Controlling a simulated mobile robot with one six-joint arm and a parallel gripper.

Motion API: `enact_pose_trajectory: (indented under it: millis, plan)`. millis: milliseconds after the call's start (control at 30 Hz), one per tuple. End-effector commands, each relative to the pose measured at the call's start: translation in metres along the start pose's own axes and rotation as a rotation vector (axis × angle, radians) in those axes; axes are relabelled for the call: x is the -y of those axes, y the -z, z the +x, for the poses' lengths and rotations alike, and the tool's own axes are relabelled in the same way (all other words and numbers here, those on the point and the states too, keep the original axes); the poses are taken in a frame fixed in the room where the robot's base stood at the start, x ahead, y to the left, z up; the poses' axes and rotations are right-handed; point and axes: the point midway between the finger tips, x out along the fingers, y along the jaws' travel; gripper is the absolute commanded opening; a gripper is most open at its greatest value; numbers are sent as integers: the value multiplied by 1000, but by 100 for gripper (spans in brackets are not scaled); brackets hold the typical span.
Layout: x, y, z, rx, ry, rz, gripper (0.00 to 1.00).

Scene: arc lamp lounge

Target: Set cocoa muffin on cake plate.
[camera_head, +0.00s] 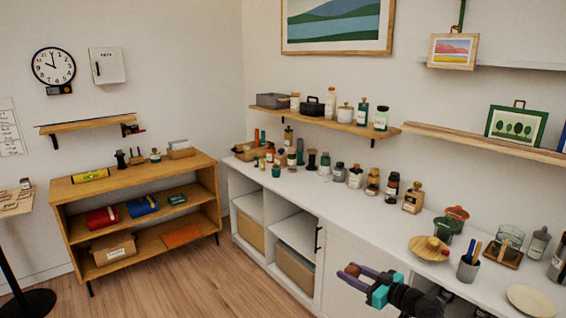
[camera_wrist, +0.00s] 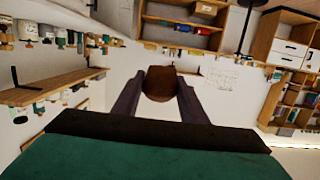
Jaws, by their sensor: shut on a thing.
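My gripper (camera_head: 349,273) is at the bottom of the head view, in the air in front of the white cabinet. In the wrist view its two dark fingers (camera_wrist: 159,92) are shut on a brown, rounded thing that looks like the cocoa muffin (camera_wrist: 160,83). In the head view the muffin is too small to make out clearly. A round cream plate (camera_head: 530,300), which looks like the cake plate, lies on the white counter at the lower right. Its top looks bare. My gripper is well to its left, apart from it.
On the white counter (camera_head: 330,195), a round wooden dish (camera_head: 429,249), a pencil cup (camera_head: 468,267), a glass on a wooden base (camera_head: 503,253) and a bottle (camera_head: 538,242) stand near the plate. Several jars line the counter farther back. The floor (camera_head: 225,275) at left is clear.

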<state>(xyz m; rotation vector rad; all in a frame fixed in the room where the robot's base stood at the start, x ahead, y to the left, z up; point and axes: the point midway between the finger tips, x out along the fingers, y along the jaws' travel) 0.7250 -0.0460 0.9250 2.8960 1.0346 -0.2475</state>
Motion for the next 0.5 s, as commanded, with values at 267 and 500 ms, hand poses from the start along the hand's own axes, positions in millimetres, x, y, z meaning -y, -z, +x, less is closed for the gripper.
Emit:
enact_pose_trajectory:
  millis: [267, 500]
  plan:
    - [50, 3, -6, -12, 197, -28, 13]
    - [66, 4, -10, -20, 261, -40, 13]
